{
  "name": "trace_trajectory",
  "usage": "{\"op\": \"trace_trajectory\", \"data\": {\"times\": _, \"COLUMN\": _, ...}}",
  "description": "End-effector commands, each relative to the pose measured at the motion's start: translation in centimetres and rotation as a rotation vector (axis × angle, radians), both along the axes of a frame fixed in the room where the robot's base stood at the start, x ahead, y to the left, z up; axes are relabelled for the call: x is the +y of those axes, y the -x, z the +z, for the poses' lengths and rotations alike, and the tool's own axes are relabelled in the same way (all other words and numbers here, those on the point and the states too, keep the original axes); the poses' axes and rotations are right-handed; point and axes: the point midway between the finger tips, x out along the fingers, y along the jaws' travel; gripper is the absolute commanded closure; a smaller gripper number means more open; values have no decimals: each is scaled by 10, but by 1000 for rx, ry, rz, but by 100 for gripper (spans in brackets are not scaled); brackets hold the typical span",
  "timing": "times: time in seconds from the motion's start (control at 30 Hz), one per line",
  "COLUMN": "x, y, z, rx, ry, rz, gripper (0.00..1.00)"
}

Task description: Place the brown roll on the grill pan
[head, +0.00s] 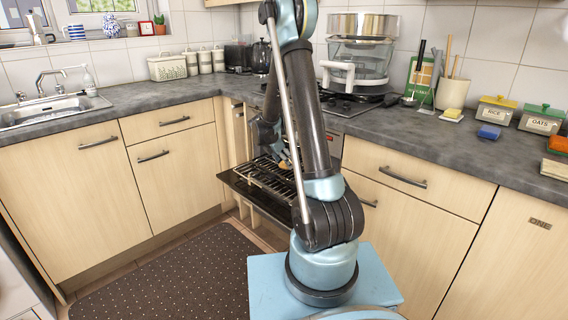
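The grill pan (240,181) is a dark tray with a wire rack, pulled out at the front of the cooker below the counter. My arm hides its right part. My gripper (272,147) is a dark shape just above the back of the rack, largely hidden behind my own arm. I cannot see whether its fingers are open or shut. A small tan-brown patch (285,164) shows at the rack beside my arm. It may be the brown roll, but it is too small and covered to be sure, or to tell whether the gripper touches it.
A glass steamer (360,62) stands on the hob at the back. The right counter holds a utensil pot (452,94), canisters (541,119) and sponges (489,132). The sink (50,110) is at the left. Cabinets flank the cooker; a dotted mat (165,280) covers open floor.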

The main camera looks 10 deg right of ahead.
Motion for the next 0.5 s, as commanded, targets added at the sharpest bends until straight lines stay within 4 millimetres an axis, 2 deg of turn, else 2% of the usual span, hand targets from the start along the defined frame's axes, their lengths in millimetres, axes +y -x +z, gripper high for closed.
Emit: {"op": "trace_trajectory", "data": {"times": 0.5, "x": 37, "y": 22, "z": 66, "rx": 0, "ry": 1, "rz": 2, "gripper": 29}}
